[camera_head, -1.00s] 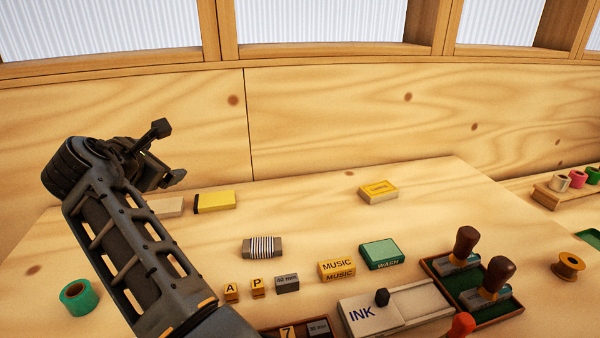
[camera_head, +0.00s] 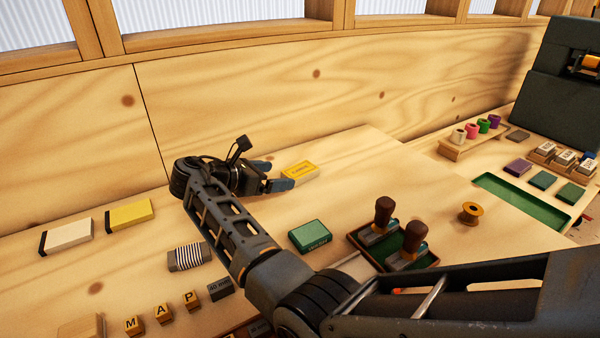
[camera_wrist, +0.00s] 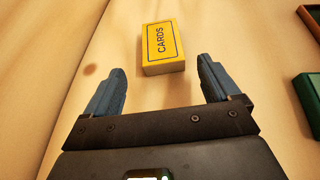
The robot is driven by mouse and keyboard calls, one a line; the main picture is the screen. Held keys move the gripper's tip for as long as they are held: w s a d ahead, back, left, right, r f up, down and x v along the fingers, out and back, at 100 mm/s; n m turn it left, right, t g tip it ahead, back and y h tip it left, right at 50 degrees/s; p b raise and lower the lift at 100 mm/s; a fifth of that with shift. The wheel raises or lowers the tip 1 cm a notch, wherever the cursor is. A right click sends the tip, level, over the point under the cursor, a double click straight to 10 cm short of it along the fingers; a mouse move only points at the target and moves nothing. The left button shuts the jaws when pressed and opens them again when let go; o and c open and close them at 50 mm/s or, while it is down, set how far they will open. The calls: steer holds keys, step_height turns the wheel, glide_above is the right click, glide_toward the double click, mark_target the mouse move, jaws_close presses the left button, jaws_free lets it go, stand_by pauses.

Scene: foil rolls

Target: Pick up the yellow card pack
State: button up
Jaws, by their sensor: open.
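The yellow card pack (camera_head: 300,170) lies flat on the wooden table toward the back, near the wall. In the wrist view the yellow card pack (camera_wrist: 162,46) shows the word CARDS in a dark frame. My gripper (camera_head: 277,176) is open and empty, low over the table just left of the pack. In the wrist view the pack lies ahead of my gripper (camera_wrist: 160,80), roughly centred between the fingers and a little beyond their tips. The head view does not show clearly how high the fingers are.
A green box (camera_head: 310,235) and a tray of dark-handled stamps (camera_head: 394,262) stand in front of the pack. A yellow block (camera_head: 130,214), a white block (camera_head: 68,236) and a striped bundle (camera_head: 189,257) lie to the left. Table right of the pack is clear.

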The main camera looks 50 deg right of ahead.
mark_target(292, 173)
steer(key=x, duration=0.4)
steer(key=shift+s+d+r+p, duration=0.15)
steer(key=shift+s+d+p, duration=0.1)
steer(key=shift+p, duration=0.1)
steer(key=shift+d+f, duration=0.25)
steer(key=shift+d, duration=0.15)
steer(key=shift+c, duration=0.4)
steer(key=c, duration=1)
steer(key=shift+r, duration=0.2)
